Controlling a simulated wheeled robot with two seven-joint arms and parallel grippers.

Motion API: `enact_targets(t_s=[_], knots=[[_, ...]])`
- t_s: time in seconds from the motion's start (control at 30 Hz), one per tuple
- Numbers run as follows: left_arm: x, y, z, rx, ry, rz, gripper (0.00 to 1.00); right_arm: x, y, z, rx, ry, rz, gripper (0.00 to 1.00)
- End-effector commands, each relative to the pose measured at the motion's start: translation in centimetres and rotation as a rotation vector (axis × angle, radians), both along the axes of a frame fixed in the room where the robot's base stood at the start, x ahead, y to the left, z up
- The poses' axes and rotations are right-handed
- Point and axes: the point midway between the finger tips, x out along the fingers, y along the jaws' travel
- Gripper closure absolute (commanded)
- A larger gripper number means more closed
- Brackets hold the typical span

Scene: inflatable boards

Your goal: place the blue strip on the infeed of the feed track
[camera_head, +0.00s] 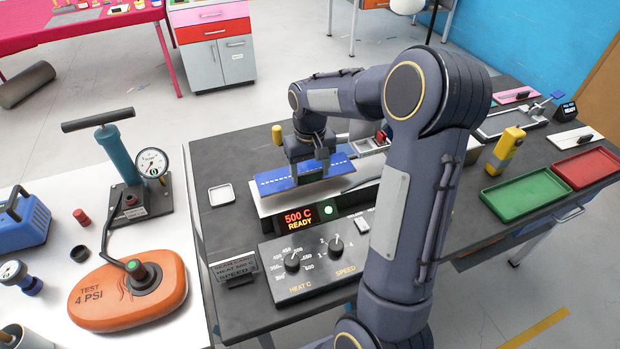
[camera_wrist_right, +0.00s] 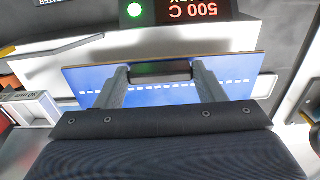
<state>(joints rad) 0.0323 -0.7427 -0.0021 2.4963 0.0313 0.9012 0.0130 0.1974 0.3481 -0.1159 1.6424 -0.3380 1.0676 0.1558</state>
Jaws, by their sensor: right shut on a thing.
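The blue strip (camera_head: 270,183) is a flat blue board with a dashed white line. In the head view it lies over the left end of the feed track (camera_head: 268,208), a pale bed behind the control box. My right gripper (camera_head: 309,172) is above the strip, shut on it. In the right wrist view the two fingers (camera_wrist_right: 162,88) reach down onto the blue strip (camera_wrist_right: 150,92), with a dark block between them. I cannot tell whether the strip rests on the track or hangs just above it. My left gripper is not in view.
The control box (camera_head: 318,265) shows 500 C READY and a green light. A small white tray (camera_head: 222,195) lies left of the track. Green (camera_head: 527,194) and red trays (camera_head: 587,166) lie at right. A pump (camera_head: 125,165) and orange inflatable (camera_head: 130,290) stand on the left table.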

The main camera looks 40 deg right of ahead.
Motion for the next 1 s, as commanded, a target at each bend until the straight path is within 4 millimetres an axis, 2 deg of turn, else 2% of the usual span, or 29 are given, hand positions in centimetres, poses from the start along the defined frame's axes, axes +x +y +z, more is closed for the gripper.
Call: enact_targets(t_s=[0.1,0.2,0.6,0.63,0.77,1.0], knots=[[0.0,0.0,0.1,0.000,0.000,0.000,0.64,-0.1,0.0,-2.0,0.001,0.006,0.000,0.61],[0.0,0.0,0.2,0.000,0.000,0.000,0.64,-0.1,0.0,-3.1,0.000,0.004,0.000,0.61],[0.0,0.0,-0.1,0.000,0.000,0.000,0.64,0.0,0.0,-3.9,0.000,0.001,0.000,0.61],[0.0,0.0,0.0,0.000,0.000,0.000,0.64,0.0,0.0,-3.8,0.000,0.001,0.000,0.34],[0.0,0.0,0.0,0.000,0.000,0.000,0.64,0.0,0.0,-3.7,0.000,0.001,0.000,0.17],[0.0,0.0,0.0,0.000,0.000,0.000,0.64,0.0,0.0,-3.7,0.000,0.001,0.001,0.15]])
